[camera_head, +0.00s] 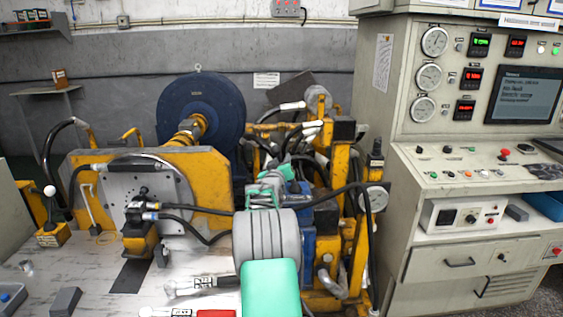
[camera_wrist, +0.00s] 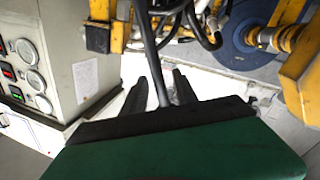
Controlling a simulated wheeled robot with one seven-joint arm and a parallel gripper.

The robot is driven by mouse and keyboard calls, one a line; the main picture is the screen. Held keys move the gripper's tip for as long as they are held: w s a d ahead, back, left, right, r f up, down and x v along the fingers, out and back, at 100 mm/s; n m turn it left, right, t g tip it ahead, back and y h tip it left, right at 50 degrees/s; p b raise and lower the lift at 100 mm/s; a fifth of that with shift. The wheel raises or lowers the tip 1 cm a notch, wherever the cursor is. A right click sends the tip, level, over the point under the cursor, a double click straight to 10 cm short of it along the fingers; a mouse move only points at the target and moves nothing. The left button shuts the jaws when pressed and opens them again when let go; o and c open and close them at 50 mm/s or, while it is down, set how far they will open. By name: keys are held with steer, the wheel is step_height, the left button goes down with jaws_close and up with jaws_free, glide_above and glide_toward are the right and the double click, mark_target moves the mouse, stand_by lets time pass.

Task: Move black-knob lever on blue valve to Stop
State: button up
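My gripper (camera_wrist: 164,64) shows in the wrist view with its two dark fingers apart. A black rod or hose (camera_wrist: 150,45) passes between or just beyond the fingers; I cannot tell which, and no grip on it shows. In the head view my teal and grey arm reaches over the middle of the rig, and the fingers are not clear there. Blue parts (camera_head: 307,245) show just right of my arm among yellow frames. I cannot pick out a black-knob lever or its Stop marking; my arm and the hoses hide much of that area.
A control cabinet (camera_head: 400,255) with gauges and buttons stands at the right. A blue round housing (camera_head: 205,105) is at the back. A white-knob lever (camera_head: 50,191) stands on a yellow box at the left. A black hose (camera_head: 366,200) arcs right of my arm. Tools (camera_head: 200,284) lie in front.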

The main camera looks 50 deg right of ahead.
steer(key=shift+c, duration=0.4)
jaws_close()
stand_by(0.9)
